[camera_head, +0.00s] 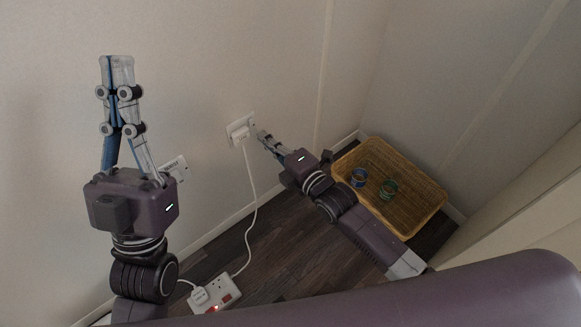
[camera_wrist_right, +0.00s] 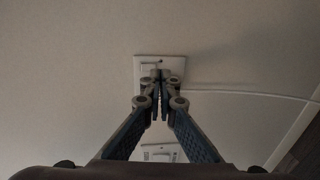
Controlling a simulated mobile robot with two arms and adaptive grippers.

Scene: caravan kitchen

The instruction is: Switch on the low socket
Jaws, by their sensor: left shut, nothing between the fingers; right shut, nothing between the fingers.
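The low socket (camera_head: 238,127) is a white plate on the wall, with a white plug and cable in it. In the right wrist view the socket plate (camera_wrist_right: 176,68) is straight ahead, partly hidden behind my fingers. My right gripper (camera_head: 262,134) is shut and empty, its tips at or very near the right side of the socket; I cannot tell if they touch. It also shows in the right wrist view (camera_wrist_right: 161,78). My left gripper (camera_head: 117,58) is shut and empty, raised in front of the wall, away from the socket. The state of the switch is too small to tell.
A second wall socket (camera_head: 175,168) is partly behind my left gripper. A white power strip (camera_head: 216,293) with a plug and a red light lies on the dark floor, joined to the cable (camera_head: 252,215). A wicker basket (camera_head: 425,190) with two rolls of tape stands at the right.

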